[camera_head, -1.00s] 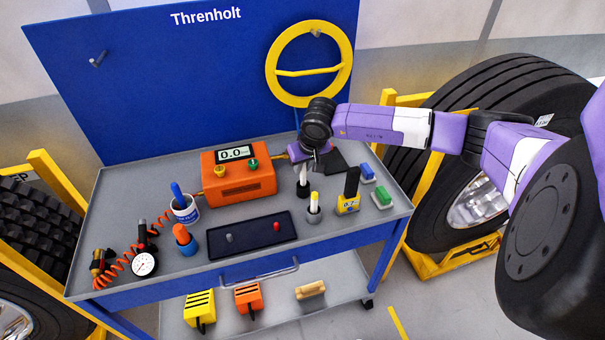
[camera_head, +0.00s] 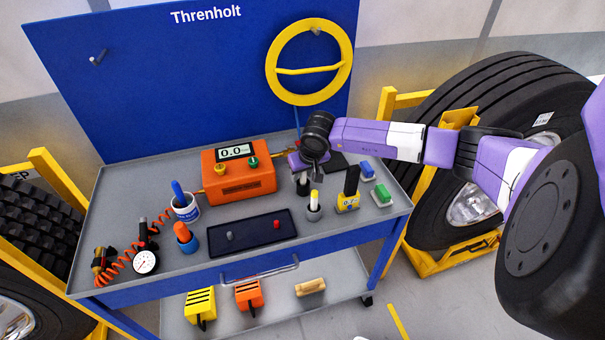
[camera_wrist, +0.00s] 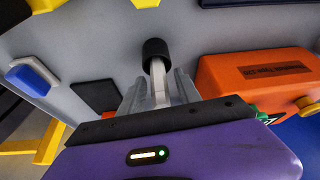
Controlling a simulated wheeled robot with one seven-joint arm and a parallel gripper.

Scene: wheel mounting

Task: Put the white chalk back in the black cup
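The white chalk (camera_wrist: 158,84) is a short pale stick, seen between my fingers in the wrist view. Its far end meets the mouth of the black cup (camera_wrist: 155,48) and looks to be inside it. My gripper (camera_wrist: 160,88) appears shut on the chalk, with a grey finger on each side. In the head view my gripper (camera_head: 308,172) points down, right above the black cup (camera_head: 303,188), and hides most of the chalk. How deep the chalk sits is hidden.
A grey cup with a yellow-tipped stick (camera_head: 314,207) stands close in front. A yellow and black bottle (camera_head: 348,194) and blue and green blocks (camera_head: 382,197) stand to the right. The orange box (camera_head: 240,183) is close on the left, the black tray (camera_head: 252,233) in front.

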